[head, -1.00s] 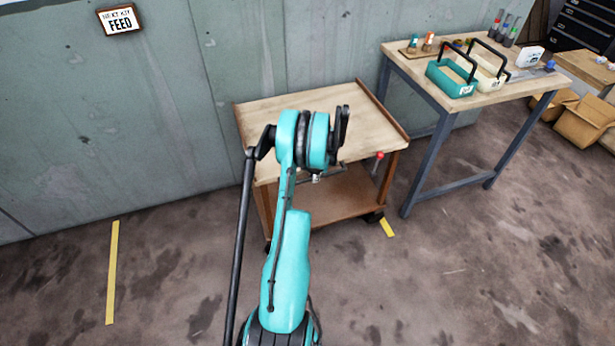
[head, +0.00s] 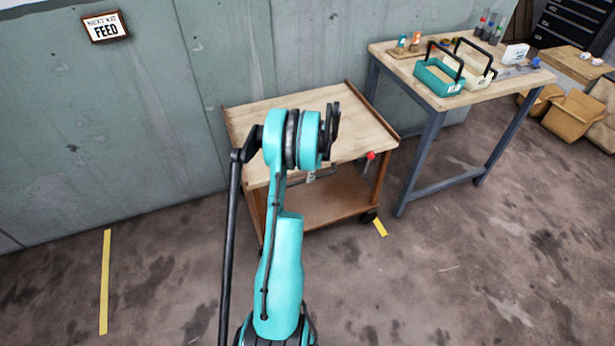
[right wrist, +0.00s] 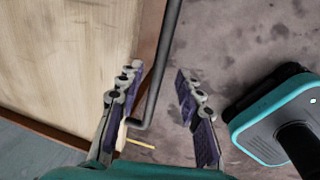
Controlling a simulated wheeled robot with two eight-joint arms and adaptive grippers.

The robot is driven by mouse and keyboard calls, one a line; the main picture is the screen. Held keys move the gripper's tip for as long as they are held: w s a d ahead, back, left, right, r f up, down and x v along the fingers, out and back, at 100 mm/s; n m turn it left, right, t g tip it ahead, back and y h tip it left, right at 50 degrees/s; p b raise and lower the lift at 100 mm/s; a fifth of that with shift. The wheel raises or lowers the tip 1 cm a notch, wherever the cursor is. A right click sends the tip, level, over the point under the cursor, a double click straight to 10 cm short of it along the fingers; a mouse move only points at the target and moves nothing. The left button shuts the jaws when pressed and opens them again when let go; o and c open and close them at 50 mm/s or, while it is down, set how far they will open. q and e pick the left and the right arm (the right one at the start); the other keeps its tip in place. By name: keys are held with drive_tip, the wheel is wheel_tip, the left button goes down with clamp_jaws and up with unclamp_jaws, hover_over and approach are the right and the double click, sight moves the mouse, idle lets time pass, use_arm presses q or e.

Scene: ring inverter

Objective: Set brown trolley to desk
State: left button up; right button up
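The brown trolley (head: 325,205) stands against the wall in the head view, with a pale wooden top and a lower shelf. A red-knobbed lever (head: 370,156) is at its front right. The desk (head: 405,70), with a wooden top and blue-grey legs, stands right of it across a narrow gap. My right gripper (head: 330,130) appears over the trolley's front part. In the right wrist view it is open (right wrist: 158,110), and the trolley's grey handle bar (right wrist: 160,70) shows between its fingers. I cannot tell whether the bar is at fingertip depth. My left gripper is out of view.
The desk carries a teal tote (head: 438,78), a cream tote (head: 478,72) and small bottles. Cardboard boxes (head: 572,115) lie on the floor at right. Yellow tape strips (head: 105,280) (head: 379,227) mark the floor. The floor in front is clear.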

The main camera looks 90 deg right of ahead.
wheel_tip(320, 180, up, 8)
drive_tip(key=a, duration=0.1)
drive_tip(key=shift+s+a+r, duration=0.25)
drive_tip(key=shift+s+a, duration=0.05)
drive_tip(key=shift+s, duration=0.1)
